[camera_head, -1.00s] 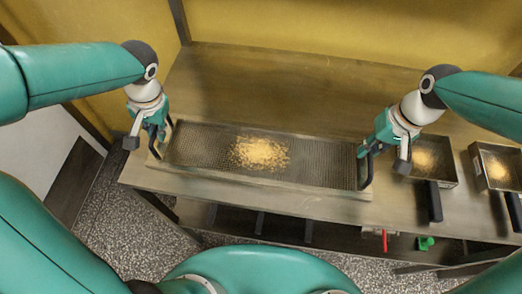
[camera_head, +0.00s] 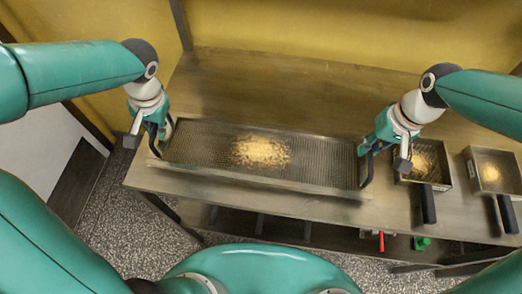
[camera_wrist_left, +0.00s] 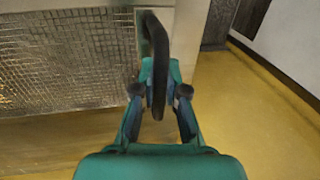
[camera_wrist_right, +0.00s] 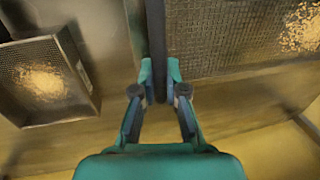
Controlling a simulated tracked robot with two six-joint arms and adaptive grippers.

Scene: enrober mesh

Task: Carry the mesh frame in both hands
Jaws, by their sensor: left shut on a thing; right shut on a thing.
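The mesh frame (camera_head: 205,150) is a long metal tray with a wire mesh floor and a heap of tan crumbs (camera_head: 262,152) near its middle. In the head view it spans between my two grippers, over the steel table. My left gripper (camera_head: 157,140) is shut on the dark handle at the frame's left end; the handle (camera_wrist_left: 157,60) shows between its fingers in the left wrist view. My right gripper (camera_head: 368,160) is shut on the handle at the right end, seen in the right wrist view (camera_wrist_right: 157,50). I cannot tell how far the frame is above the table.
Two small square sieves with black handles stand at the right of the table (camera_head: 290,80): a nearer one (camera_head: 443,184) and a farther-right one (camera_head: 515,190), both holding crumbs. A red item (camera_head: 381,240) and a green item (camera_head: 422,243) are below the front edge. The table behind the frame is clear.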

